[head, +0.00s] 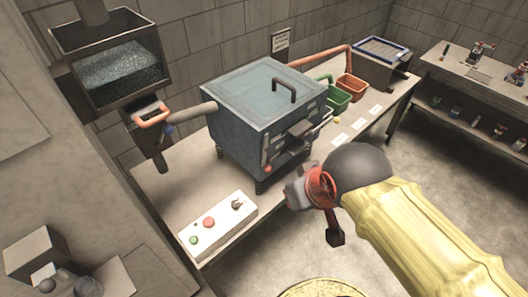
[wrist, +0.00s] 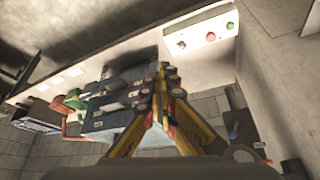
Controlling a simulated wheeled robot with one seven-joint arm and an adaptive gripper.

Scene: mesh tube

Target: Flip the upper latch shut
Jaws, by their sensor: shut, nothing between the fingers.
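The blue-grey box machine (head: 262,115) stands on the bench, its lid with a dark handle closed. Its front carries dark plates and small fittings (head: 300,128); I cannot tell which of them is the upper latch, or whether it is open. My gripper (head: 292,196) is in front of the machine, near its lower front. In the wrist view, which is upside down, my gripper (wrist: 164,68) has its yellow fingers together and empty, in front of the machine (wrist: 118,118). The fingers and palm hide part of the machine's front.
A white control box (head: 217,224) with buttons sits at the bench's near end. Green (head: 337,98) and orange bins (head: 351,86) stand right of the machine. A hopper (head: 115,65) hangs at left. A side bench (head: 470,85) stands at right, with clear floor between.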

